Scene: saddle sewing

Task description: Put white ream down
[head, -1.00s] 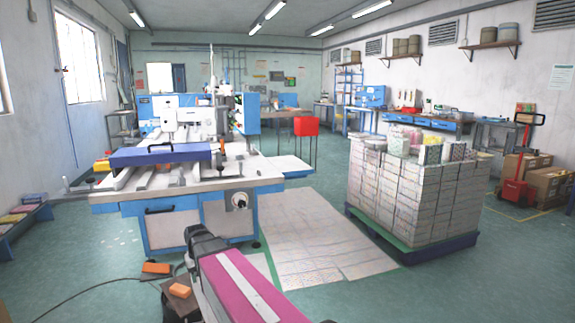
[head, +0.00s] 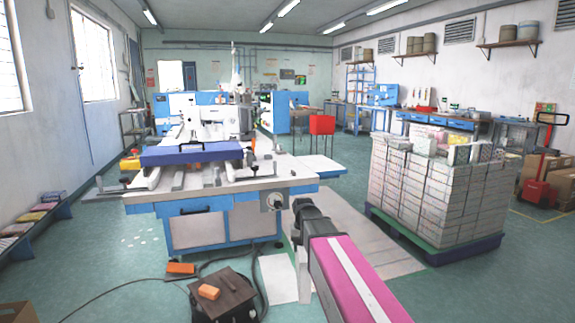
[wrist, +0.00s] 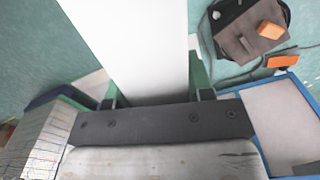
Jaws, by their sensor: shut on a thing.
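The white ream (wrist: 140,45) is a long, flat white slab in the wrist view, running from the gripper to the top edge. My gripper (wrist: 158,96) is shut on it, with one finger at each side of its near end. The ream is held above the floor.
A blue and white machine table (head: 225,198) stands ahead. A dark box with an orange block (head: 209,292) on top and cables sits on the floor in front. A loaded pallet (head: 440,252) stands on the right.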

